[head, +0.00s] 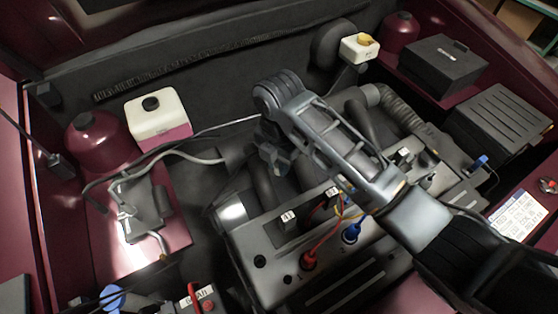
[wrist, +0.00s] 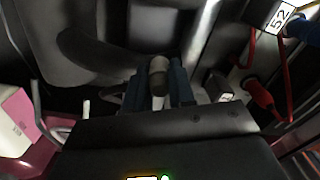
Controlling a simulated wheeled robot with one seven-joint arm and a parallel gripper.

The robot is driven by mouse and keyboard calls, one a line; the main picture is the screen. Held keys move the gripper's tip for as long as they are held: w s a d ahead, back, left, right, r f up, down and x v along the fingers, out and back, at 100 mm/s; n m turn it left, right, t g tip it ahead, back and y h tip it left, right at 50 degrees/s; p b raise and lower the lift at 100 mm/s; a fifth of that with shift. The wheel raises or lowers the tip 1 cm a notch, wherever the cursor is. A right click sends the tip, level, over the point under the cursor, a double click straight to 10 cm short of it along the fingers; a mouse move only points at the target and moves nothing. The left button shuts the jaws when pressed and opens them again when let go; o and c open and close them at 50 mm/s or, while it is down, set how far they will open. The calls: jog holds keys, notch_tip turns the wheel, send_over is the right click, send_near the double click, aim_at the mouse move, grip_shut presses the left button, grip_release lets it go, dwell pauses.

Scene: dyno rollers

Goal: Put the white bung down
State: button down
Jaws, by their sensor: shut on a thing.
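My gripper (wrist: 157,88) is shut on a small rounded bung (wrist: 158,68), which sticks up between the two dark bluish fingers in the wrist view. The bung looks pale grey-white in the shade. In the head view my gripper (head: 274,158) hangs over the dark engine bay, left of the engine block. The bung cannot be made out there. Whether it touches anything below is unclear.
The engine cover (head: 285,262) carries red and blue plugs with wires and numbered tags. A white reservoir (head: 157,116) with a black cap and a maroon dome (head: 92,135) stand at left. Black boxes (head: 444,63) are at right. Grey hoses run beside my gripper.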

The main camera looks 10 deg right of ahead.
jog(key=shift+f, duration=0.35)
jog(key=c, duration=1)
grip_release()
jog(key=shift+o, duration=0.2)
jog(key=shift+r, duration=0.1)
notch_tip(320, 180, up, 12)
jog(key=shift+r, duration=0.15)
